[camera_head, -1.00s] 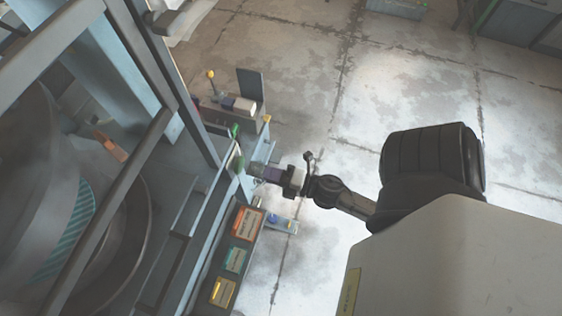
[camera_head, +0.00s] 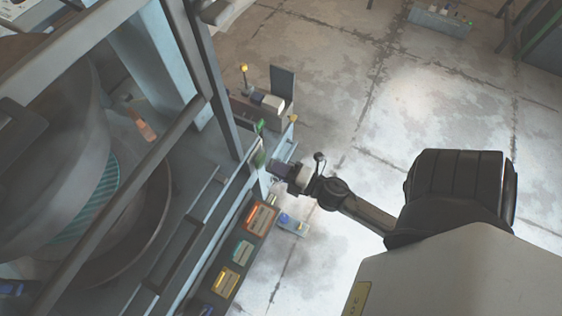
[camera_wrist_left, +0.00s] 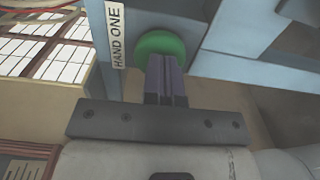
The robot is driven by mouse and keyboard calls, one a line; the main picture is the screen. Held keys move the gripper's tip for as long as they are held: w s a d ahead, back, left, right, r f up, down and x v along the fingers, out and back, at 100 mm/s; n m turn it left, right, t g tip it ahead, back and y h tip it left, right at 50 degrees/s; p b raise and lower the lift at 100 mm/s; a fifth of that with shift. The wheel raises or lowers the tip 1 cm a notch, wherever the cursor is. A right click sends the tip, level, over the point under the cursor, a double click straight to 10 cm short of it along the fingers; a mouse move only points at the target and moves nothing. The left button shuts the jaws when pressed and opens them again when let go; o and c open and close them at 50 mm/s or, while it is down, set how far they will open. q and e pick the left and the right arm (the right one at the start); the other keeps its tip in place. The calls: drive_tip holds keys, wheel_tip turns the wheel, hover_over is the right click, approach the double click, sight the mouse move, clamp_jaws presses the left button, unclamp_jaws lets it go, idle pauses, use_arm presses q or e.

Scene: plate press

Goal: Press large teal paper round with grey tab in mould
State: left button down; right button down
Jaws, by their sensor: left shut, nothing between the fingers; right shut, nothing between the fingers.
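A ribbed teal round (camera_head: 95,205) shows in part inside the mould (camera_head: 160,225), below the big grey upper die (camera_head: 50,150). The die and frame bars hide most of it, and I cannot make out its grey tab. My right gripper (camera_head: 272,166) is shut and empty close to a green button (camera_head: 258,157) on the press's front edge; I cannot tell whether they touch. In the left wrist view my left gripper (camera_wrist_left: 166,62) is shut and empty, its fingertips in front of a green button (camera_wrist_left: 160,45) beside the label "HAND ONE"; contact is unclear.
Diagonal frame bars (camera_head: 150,165) cross in front of the mould. An orange-handled tool (camera_head: 143,125) lies behind it. Open concrete floor (camera_head: 400,95) lies to the right.

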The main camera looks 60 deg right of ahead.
sight(263, 162)
drive_tip(key=shift+w, duration=1.55)
drive_tip(key=shift+s, duration=0.25)
use_arm(q)
drive_tip(key=shift+w, duration=0.15)
use_arm(e)
drive_tip(key=shift+w, duration=0.2)
